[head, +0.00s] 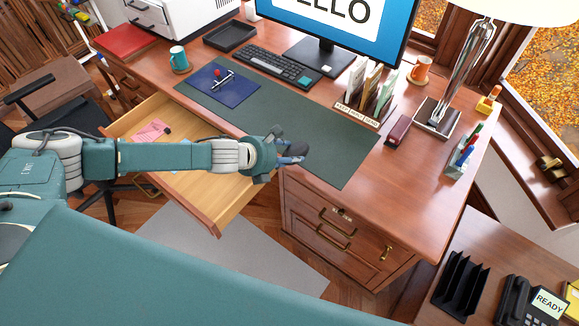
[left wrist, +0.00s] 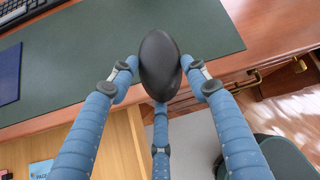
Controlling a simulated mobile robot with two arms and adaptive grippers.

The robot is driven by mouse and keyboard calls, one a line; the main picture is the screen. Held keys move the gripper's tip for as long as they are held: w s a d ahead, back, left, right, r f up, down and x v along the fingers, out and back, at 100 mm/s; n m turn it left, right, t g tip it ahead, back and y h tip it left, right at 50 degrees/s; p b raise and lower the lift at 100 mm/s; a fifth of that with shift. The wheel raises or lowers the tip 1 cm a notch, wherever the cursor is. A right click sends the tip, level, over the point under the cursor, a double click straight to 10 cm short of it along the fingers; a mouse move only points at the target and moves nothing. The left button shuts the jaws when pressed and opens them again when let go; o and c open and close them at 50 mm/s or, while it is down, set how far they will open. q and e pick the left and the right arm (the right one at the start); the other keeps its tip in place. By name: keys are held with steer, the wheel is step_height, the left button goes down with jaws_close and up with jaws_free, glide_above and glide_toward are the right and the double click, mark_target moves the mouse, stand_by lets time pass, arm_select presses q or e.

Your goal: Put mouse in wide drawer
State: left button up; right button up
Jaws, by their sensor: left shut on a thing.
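The black mouse (left wrist: 160,65) is between the fingers of my left gripper (left wrist: 160,78) in the left wrist view. The gripper is shut on it. In the head view the left gripper (head: 291,152) is over the front edge of the desk, by the dark green desk mat (head: 335,150), and its fingers largely hide the mouse. The wide drawer (head: 205,190) is pulled open, to the left of the gripper and under my left arm. Its light wooden inside also shows in the left wrist view (left wrist: 115,153), at the lower left. My right gripper is not in view.
Pink papers (head: 150,132) lie at the drawer's far left; the rest of its visible floor is mostly clear. A keyboard (head: 265,66), blue folder (head: 222,86) and letter holder (head: 368,92) are on the desk. Closed side drawers (head: 325,222) stand right of the open drawer.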

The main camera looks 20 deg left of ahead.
arm_select(q)
steer(key=shift+f+p, duration=0.35)
steer(key=shift+f, duration=2.55)
steer(key=shift+f, duration=0.1)
steer(key=shift+f, duration=0.15)
steer(key=o, duration=1.2)
